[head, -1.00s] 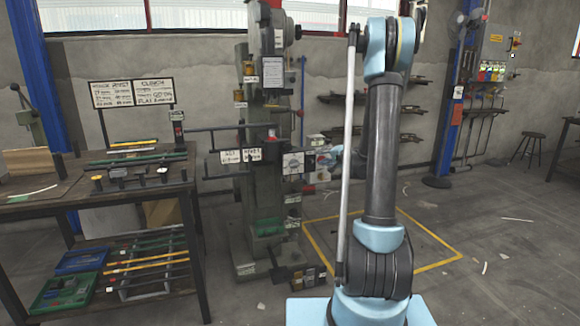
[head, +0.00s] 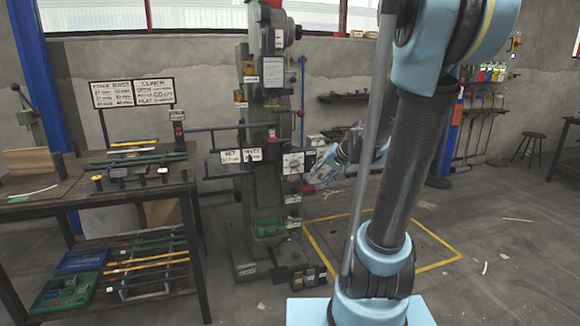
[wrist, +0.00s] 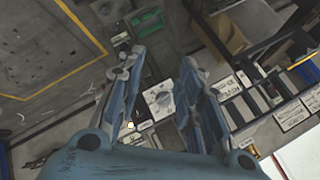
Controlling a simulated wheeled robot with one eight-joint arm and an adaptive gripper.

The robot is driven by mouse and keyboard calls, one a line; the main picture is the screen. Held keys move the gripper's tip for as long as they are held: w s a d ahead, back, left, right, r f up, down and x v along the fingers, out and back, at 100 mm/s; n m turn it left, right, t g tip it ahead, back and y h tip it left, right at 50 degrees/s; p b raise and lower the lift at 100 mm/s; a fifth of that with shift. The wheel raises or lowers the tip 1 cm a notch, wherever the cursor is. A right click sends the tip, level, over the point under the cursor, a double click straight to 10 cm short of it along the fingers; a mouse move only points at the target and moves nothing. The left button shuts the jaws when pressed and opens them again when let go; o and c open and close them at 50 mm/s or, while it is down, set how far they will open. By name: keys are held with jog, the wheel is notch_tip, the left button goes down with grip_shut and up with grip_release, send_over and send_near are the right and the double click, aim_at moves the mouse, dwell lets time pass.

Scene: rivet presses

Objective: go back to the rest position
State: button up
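My gripper (head: 320,172) is in front of the press, just right of its dial panel (head: 293,163), and looks apart from it. In the wrist view my gripper (wrist: 161,68) shows two blue-grey fingers spread apart with nothing held between them. The dial panel shows through the gap in the wrist view (wrist: 158,99). My arm rises on the right of the head view, bends at the elbow and hides part of the wall behind.
The grey-green press (head: 262,205) stands left of my gripper, with bars sticking out sideways. A workbench (head: 40,208) with tools is at the left. A yellow-outlined floor area (head: 330,262) is clear. A stool (head: 530,146) stands at the far right.

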jog(key=s+d+f+n+g+h, duration=0.1)
jog(key=s+d+f+h, duration=0.1)
jog(key=s, duration=0.6)
jog(key=s+d+f+n+g+h, duration=0.1)
jog(key=s+d+f+g, duration=0.1)
jog(key=s, duration=0.7)
jog(key=s+d+f+g+h, duration=0.1)
jog(key=s+d+f, duration=0.3)
jog(key=s, duration=0.5)
jog(key=shift+s+f+n+h, duration=0.25)
jog(key=shift+n+h, duration=0.15)
jog(key=shift+h, duration=0.4)
